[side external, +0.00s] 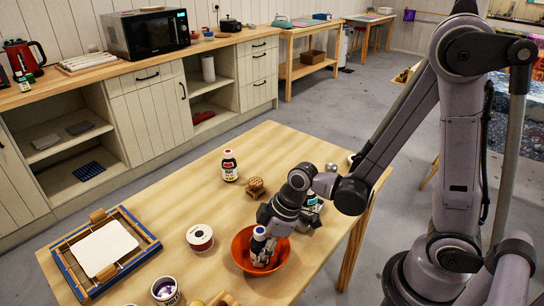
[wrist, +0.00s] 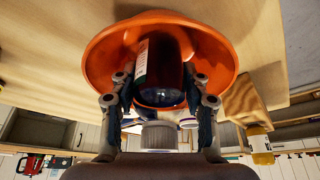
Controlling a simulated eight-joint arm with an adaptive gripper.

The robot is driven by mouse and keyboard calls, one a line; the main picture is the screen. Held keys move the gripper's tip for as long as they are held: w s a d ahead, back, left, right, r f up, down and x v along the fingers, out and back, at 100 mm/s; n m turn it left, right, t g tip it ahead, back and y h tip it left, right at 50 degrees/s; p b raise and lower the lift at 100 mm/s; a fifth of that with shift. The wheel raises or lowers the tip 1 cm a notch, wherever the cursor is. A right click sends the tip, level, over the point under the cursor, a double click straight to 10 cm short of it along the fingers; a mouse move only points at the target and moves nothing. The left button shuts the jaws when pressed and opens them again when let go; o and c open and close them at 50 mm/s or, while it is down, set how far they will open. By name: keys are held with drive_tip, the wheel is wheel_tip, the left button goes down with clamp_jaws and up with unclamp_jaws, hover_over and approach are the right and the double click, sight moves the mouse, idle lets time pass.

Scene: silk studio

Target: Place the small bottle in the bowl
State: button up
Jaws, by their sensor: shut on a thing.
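The small bottle (wrist: 160,75) is dark, with a pale label on one side, and sits between my two fingers in the wrist view. A grey ribbed cap (wrist: 158,135) shows below it. The bowl (wrist: 100,65) surrounds the bottle in the wrist view. My gripper (side external: 263,248) is shut on the bottle, over the bowl's inside. I cannot tell whether the bottle touches the bowl's bottom.
Another bottle (side external: 312,199) is partly hidden behind my wrist. A blue-edged wooden frame (side external: 151,243) lies at left. A cup (side external: 165,291) stands at the front.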

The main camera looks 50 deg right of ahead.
drive_tip(key=shift+f, duration=0.15)
drive_tip(key=o, duration=1.2)
drive_tip(key=s+d+r+m+t+h, duration=0.3)
drive_tip(key=d+r+m, duration=0.6)
drive_tip(key=r, duration=0.6)
drive_tip(key=shift+s+d+r+t, duration=0.4)
drive_tip(key=shift+d+t, duration=0.1)
drive_tip(key=shift+d, duration=0.55)
